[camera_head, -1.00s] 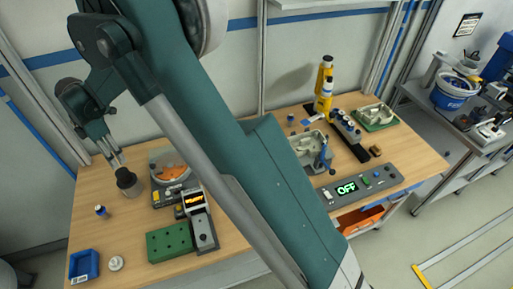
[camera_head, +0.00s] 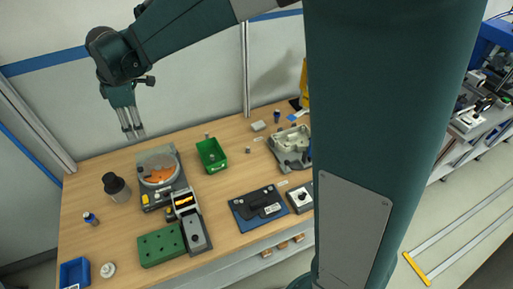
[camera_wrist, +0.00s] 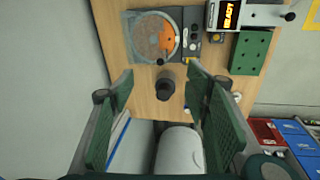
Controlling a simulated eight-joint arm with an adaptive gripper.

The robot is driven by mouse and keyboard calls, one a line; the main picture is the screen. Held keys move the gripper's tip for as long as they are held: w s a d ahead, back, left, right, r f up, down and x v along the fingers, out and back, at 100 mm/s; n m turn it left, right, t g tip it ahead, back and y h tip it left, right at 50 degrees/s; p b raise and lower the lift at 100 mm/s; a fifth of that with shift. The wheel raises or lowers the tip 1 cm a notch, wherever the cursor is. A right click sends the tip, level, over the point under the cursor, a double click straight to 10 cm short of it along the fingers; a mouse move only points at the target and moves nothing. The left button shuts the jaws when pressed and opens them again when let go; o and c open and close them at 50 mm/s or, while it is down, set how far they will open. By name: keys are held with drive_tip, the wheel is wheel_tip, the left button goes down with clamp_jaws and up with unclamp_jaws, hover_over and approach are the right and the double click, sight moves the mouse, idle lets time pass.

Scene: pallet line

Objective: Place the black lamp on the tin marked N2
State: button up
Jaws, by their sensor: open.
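A dark, round-topped object (camera_head: 116,187), possibly the black lamp, stands at the left of the wooden table. It also shows in the wrist view (camera_wrist: 165,87), between my finger pads in the picture. My gripper (camera_head: 133,136) is open and empty, raised above the back left of the table, apart from the dark object. Its spread fingers also show in the wrist view (camera_wrist: 160,88). I cannot read an N2 mark on anything, so I cannot tell which thing is the tin. A small blue-topped cylinder (camera_head: 91,218) stands in front of the dark object.
Right of the dark object is a machine with a round orange-filled dish (camera_head: 158,175). A lit display (camera_head: 184,202), green block (camera_head: 160,246), green bin (camera_head: 211,155) and blue bin (camera_head: 74,273) stand nearby. My arm hides the table's right side.

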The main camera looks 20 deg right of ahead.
drive_tip(key=s+d+r+m+t, duration=0.1)
drive_tip(key=s+d+r+m, duration=0.3)
drive_tip(key=s+d, duration=0.45)
drive_tip(key=s+d+r+m+t, duration=0.1)
drive_tip(key=s+d+r+m, duration=0.3)
drive_tip(key=d, duration=0.7)
drive_tip(key=s+d+f+m+t, duration=0.1)
drive_tip(key=s+d+f+m, duration=0.1)
drive_tip(key=s+d+m, duration=0.2)
drive_tip(key=s+d+f+m+t, duration=0.2)
drive_tip(key=s+d+m, duration=0.3)
drive_tip(key=s, duration=0.8)
drive_tip(key=shift+s+d+f+h, duration=0.15)
drive_tip(key=shift+d+f+h, duration=0.25)
drive_tip(key=shift+d, duration=1.25)
